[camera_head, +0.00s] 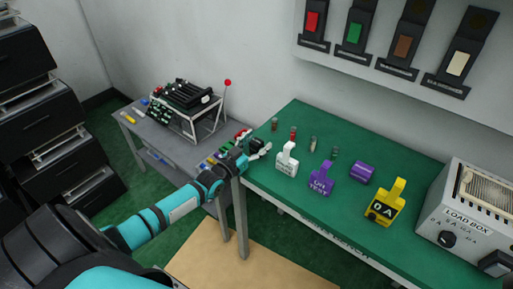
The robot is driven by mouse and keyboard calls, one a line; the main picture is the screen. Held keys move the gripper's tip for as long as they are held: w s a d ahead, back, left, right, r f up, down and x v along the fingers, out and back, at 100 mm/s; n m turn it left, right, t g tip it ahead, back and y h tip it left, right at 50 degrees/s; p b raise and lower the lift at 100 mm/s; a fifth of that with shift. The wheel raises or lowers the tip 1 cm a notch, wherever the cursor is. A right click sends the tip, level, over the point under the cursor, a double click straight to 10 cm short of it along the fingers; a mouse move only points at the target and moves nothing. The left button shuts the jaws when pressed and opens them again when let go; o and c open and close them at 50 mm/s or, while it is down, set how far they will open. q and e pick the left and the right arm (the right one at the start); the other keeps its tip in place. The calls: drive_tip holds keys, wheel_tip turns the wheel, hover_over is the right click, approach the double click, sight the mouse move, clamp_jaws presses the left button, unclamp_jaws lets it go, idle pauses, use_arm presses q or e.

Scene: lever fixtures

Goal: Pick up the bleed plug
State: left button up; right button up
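No label marks a bleed plug, and I cannot tell which item it is. Several small upright pieces stand along the back of the green table: a brown one (274,124), a red one (293,133), a grey one (313,143) and a dark green one (335,153). A larger purple cylinder (362,172) lies further right. My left gripper (262,152) is at the table's left end, left of the white tag and in front of the small pieces. Its fingers are too small to tell whether they are open. My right gripper is not in view.
A grey side table (152,137) holds a rack (188,98). Levers (355,30) hang on the wall above.

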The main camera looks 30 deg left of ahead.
use_arm(q)
clamp_jaws()
idle(0.3)
